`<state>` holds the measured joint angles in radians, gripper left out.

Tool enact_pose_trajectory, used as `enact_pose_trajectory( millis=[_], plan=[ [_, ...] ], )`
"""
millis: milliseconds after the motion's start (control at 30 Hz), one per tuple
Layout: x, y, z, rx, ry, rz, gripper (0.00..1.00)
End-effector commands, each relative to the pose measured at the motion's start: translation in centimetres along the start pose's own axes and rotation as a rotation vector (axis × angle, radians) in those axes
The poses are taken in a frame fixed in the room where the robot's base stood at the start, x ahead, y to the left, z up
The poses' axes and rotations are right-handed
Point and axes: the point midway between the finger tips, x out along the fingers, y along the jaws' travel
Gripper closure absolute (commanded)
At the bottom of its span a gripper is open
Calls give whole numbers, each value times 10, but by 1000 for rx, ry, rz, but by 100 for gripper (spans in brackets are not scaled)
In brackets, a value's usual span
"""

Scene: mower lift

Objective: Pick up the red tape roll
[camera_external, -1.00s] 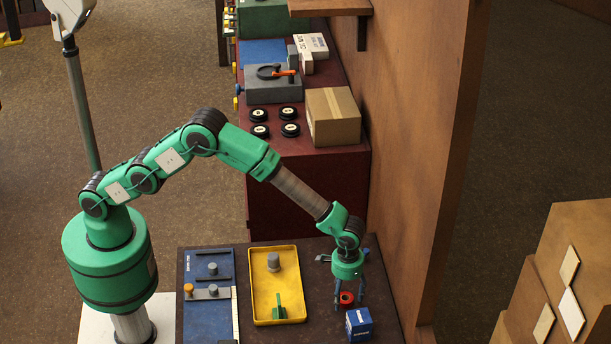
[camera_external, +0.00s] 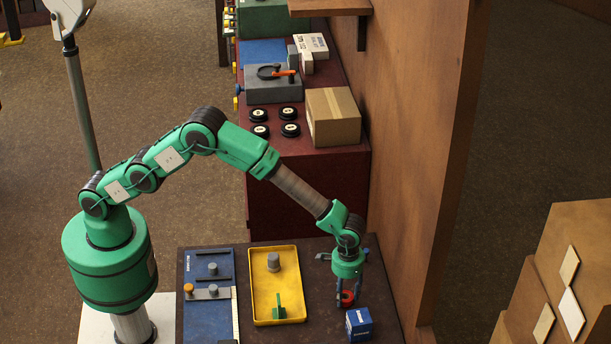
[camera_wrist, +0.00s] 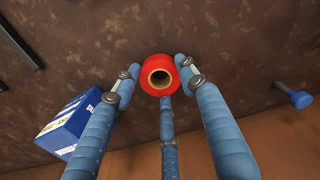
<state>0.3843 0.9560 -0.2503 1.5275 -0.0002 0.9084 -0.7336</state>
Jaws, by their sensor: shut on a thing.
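The red tape roll (camera_external: 347,298) is between the fingers of my gripper (camera_external: 347,292) at the right side of the near table. In the wrist view the red tape roll (camera_wrist: 160,75) shows its round core hole toward the camera. The blue fingers of my gripper (camera_wrist: 158,82) are closed around its sides, with a third finger below it. Whether the roll rests on the table or is slightly raised is hard to tell.
A blue box (camera_external: 359,324) stands just in front of the roll, and also shows in the wrist view (camera_wrist: 72,130). A yellow tray (camera_external: 262,308) and a blue board (camera_external: 205,318) lie to the left. A wooden wall (camera_external: 420,150) rises close on the right.

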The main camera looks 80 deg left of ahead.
Motion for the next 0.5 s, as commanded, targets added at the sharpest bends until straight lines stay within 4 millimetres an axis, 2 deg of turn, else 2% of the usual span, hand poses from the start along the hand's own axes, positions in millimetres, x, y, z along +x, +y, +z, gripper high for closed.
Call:
enact_pose_trajectory(
  millis=[267,500],
  plan=[
    [-33,1,-1,0,2,2,84],
    [-32,-18,21,0,-1,-1,84]
  ],
)
